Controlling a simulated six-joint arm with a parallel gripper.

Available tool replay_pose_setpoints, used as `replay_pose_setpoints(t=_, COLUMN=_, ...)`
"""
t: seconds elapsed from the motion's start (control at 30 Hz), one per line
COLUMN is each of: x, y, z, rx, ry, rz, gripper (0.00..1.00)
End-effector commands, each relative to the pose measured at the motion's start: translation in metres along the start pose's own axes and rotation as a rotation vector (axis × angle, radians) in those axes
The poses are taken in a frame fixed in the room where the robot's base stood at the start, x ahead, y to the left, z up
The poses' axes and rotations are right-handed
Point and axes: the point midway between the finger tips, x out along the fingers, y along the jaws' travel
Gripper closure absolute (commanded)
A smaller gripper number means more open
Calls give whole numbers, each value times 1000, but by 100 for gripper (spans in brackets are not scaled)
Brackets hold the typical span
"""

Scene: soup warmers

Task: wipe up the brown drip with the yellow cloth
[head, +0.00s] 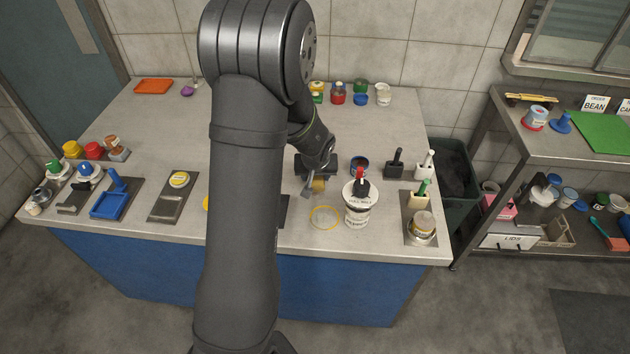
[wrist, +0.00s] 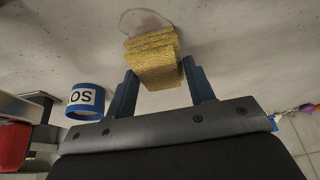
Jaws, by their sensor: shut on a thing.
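My gripper (head: 313,187) is low over the counter near its front middle. In the wrist view my gripper (wrist: 159,68) has its two dark fingers on either side of the folded yellow cloth (wrist: 154,60) and is shut on it. The cloth (head: 320,185) is a small yellow patch in the head view. Just beyond the cloth in the wrist view is a faint, pale, rounded outline (wrist: 146,14) on the counter. I cannot tell whether it is the drip; no clearly brown spot shows. Whether the cloth touches the counter is unclear.
A white lidded pot (head: 357,208) stands front right. A yellow ring (head: 324,217) lies on the counter (head: 300,243). Black holders (head: 395,165) stand further right.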

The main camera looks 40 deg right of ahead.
Motion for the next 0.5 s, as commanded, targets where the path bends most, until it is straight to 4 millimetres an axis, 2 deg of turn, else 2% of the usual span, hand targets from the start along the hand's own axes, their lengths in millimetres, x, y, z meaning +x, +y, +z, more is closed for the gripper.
replay_pose_setpoints(t=0.07, x=-17, y=0, z=-8, rx=-1, ry=7, rz=3, gripper=72)
replay_pose_setpoints(t=0.5, x=-52, y=0, z=-21, rx=1, ry=3, rz=3, gripper=72)
